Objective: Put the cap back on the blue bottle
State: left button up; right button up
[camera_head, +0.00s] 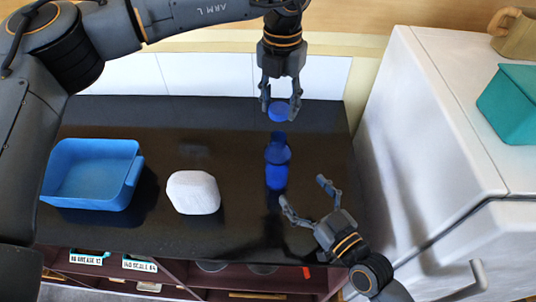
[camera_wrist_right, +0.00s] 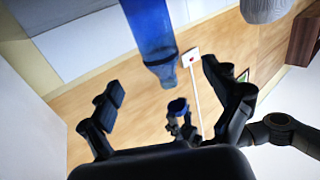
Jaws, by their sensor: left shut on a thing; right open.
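The blue bottle (camera_head: 277,172) stands upright on the dark counter in the head view. In the right wrist view the bottle (camera_wrist_right: 148,35) comes in from the top edge. My left gripper (camera_head: 280,105) is shut on the blue cap (camera_head: 279,112), which shows just above the bottle's top in the picture, apart from it. The cap also shows in the right wrist view (camera_wrist_right: 178,106), small, held in my left gripper. My right gripper (camera_head: 303,193) is open and empty, just right of and nearer than the bottle, its fingers apart. It also shows in the right wrist view (camera_wrist_right: 162,86).
A white rounded block (camera_head: 193,193) and a blue tub (camera_head: 88,178) are on the dark counter (camera_head: 235,235), left of the bottle. A white cabinet (camera_head: 425,120) bounds the right side, carrying a teal container (camera_head: 508,108). Open shelves (camera_head: 210,281) lie under the counter's front edge.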

aim_at(278, 155)
pick_arm(q)
jog(key=shift+w+a, duration=0.1)
jog(key=shift+w, duration=0.05)
jog(key=shift+r, duration=0.1)
jog(key=shift+s+d+r, duration=0.15)
jog(key=shift+s+d, duration=0.1)
jog(key=shift+s, duration=0.2)
jog(key=shift+w+a, duration=0.1)
jog(key=shift+w, duration=0.05)
pick_arm(e)
jog(key=x, duration=0.8)
jog(key=r+x, duration=0.1)
jog(key=x, duration=0.2)
jog(key=shift+w+a, duration=0.15)
jog(key=shift+w, duration=0.3)
jog(key=c, duration=1.8)
pick_arm(q)
jog(key=shift+f, duration=2.55)
